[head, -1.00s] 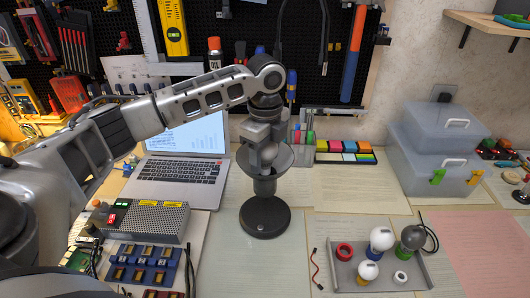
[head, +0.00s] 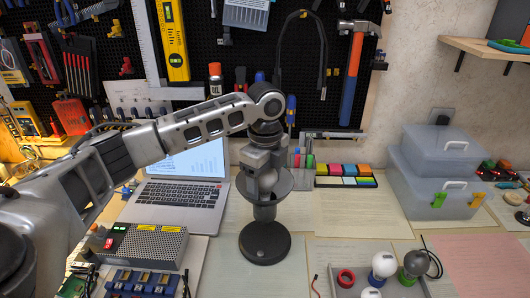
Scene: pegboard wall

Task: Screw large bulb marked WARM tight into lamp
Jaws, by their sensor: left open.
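The lamp (head: 265,243) stands upright on the table in the head view, with a round dark base, a short stem and an open bowl-shaped shade (head: 283,186). A pale bulb (head: 268,177) sits in the shade, upright over the stem. My left gripper (head: 264,173) points down from above with open fingers on either side of this bulb. The fingers and shade hide part of the bulb, and I cannot read any marking on it. Its seating in the socket is hidden. My right gripper is not in view.
A laptop (head: 180,193) stands left of the lamp. Clear stacked boxes (head: 435,170) stand at the right. Tools hang behind.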

